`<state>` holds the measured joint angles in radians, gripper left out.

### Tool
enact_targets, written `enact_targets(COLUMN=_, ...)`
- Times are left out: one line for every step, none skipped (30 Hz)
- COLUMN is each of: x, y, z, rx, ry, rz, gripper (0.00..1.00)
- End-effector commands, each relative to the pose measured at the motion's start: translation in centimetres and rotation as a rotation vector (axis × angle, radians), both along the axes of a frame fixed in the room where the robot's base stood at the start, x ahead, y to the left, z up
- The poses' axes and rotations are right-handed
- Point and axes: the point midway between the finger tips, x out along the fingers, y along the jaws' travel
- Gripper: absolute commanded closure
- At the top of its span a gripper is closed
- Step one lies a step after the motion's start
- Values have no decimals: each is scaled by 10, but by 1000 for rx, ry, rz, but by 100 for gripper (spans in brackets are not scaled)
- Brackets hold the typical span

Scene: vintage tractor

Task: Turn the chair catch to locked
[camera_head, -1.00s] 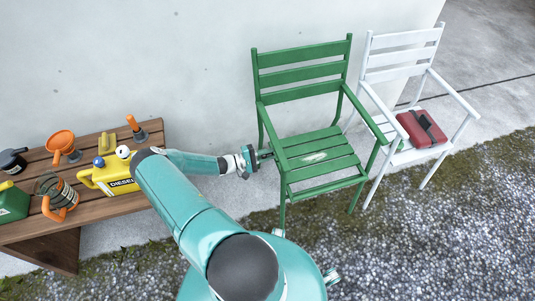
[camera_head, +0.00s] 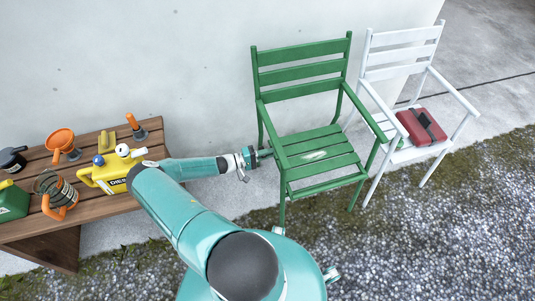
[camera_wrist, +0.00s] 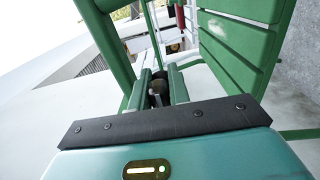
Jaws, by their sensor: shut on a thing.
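The green chair (camera_head: 300,70) stands upright against the wall, its seat slats and left side facing my arm. My gripper (camera_head: 262,154) reaches the chair's left side at about seat height. In the wrist view my gripper (camera_wrist: 161,90) has its two green fingers close together around a small dark part (camera_wrist: 157,92), which looks like the chair catch. The fingers are shut on it. Most of the catch is hidden between the fingers, so its locked or unlocked position cannot be told. The green seat slats (camera_wrist: 235,45) fill the right of the wrist view.
A white chair (camera_head: 405,50) with a red case (camera_head: 421,127) on it stands to the right. A wooden bench (camera_head: 100,203) at left holds a yellow diesel can (camera_head: 118,172), an orange funnel (camera_head: 60,140) and other items. Gravel (camera_head: 430,230) lies open in front.

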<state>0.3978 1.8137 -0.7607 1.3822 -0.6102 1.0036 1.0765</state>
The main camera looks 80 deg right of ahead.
Motion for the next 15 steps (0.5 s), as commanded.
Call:
enact_targets(x=2, y=-1, z=0, rx=-1, ry=-4, rz=4, gripper=100)
enact_targets(x=2, y=-1, z=0, rx=-1, ry=-4, rz=4, gripper=100)
enact_targets(x=2, y=-1, z=0, rx=-1, ry=-4, rz=4, gripper=100)
enact_targets(x=2, y=-1, z=0, rx=0, ry=-4, rz=4, gripper=100)
enact_targets(x=2, y=-1, z=0, rx=0, ry=-4, rz=4, gripper=100)
enact_targets(x=2, y=-1, z=0, rx=0, ry=-4, rz=4, gripper=100)
enact_targets(x=2, y=-1, z=0, rx=0, ry=-4, rz=4, gripper=76)
enact_targets(x=2, y=-1, z=0, rx=0, ry=-4, rz=3, gripper=70)
enact_targets(x=2, y=0, z=0, rx=0, ry=-4, rz=3, gripper=62)
enact_targets(x=2, y=0, z=0, rx=0, ry=-2, rz=3, gripper=60)
enact_targets(x=2, y=0, z=0, rx=0, ry=-2, rz=2, gripper=60)
enact_targets(x=1, y=0, z=0, rx=0, ry=-2, rz=2, gripper=60)
enact_targets(x=1, y=0, z=0, rx=1, ry=-2, rz=2, gripper=60)
enact_targets(x=1, y=0, z=0, rx=1, ry=-2, rz=2, gripper=60)
enact_targets(x=1, y=0, z=0, rx=1, ry=-1, rz=1, gripper=60)
